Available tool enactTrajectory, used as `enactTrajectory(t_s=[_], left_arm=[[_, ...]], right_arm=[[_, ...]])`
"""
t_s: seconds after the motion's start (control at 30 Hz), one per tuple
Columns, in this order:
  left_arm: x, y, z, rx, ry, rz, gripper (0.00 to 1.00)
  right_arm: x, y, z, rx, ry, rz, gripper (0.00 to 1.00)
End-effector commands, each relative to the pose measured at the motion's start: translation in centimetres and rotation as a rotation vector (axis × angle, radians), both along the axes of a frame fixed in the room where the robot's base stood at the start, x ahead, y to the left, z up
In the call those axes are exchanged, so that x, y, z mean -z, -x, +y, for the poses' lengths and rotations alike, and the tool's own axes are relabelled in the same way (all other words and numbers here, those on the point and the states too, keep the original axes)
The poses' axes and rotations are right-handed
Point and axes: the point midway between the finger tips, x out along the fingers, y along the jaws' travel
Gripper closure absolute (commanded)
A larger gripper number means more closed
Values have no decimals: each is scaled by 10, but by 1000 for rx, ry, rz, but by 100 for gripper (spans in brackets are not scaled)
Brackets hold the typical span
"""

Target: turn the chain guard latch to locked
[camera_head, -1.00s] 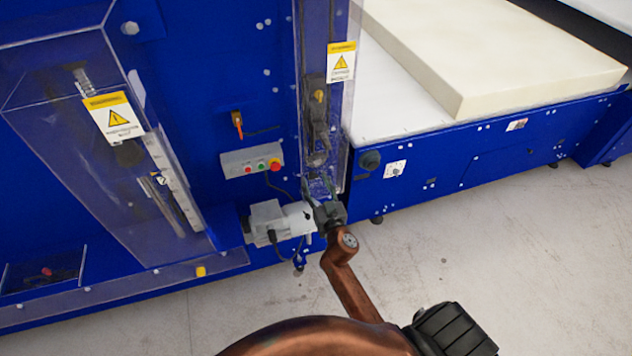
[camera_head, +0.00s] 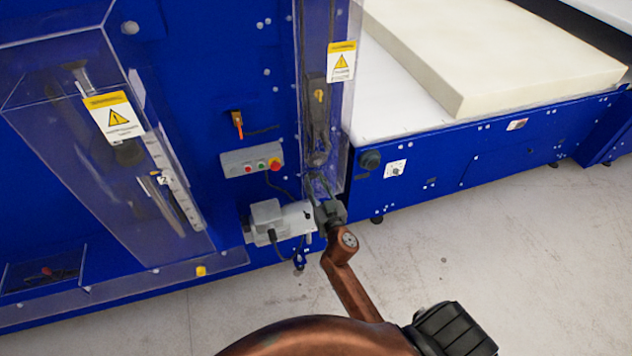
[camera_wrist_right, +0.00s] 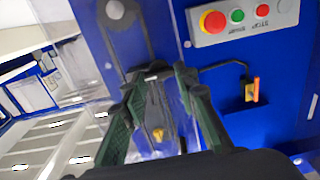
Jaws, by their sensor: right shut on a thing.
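The chain guard (camera_head: 338,115) is a tall clear cover with a yellow warning label, over a dark chain drive on the blue machine. My right gripper (camera_head: 319,179) is at its lower end. In the right wrist view, the fingers of my right gripper (camera_wrist_right: 158,75) are closed on a small dark grey piece, which I take to be the latch (camera_wrist_right: 152,69). The fingers hide most of it, and its turned position cannot be read. A yellow part (camera_wrist_right: 158,134) shows behind the fingers. My left gripper is in neither view.
A grey button box (camera_head: 250,160) and an orange-handled switch (camera_head: 238,123) are left of the guard. A grey motor (camera_head: 280,219) sits beside my right gripper. A cream foam block (camera_head: 495,50) lies on the bed at right. The floor (camera_head: 500,260) in front is clear.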

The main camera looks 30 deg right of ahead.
Motion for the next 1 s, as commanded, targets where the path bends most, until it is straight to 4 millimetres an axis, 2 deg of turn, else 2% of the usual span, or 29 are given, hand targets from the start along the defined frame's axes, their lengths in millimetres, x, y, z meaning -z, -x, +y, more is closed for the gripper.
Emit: enactTrajectory(t_s=[0.37,1.0], left_arm=[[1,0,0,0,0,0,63],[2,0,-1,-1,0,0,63]], right_arm=[[0,0,1,0,150,36,97],[1,-1,3,-1,731,175,97]])
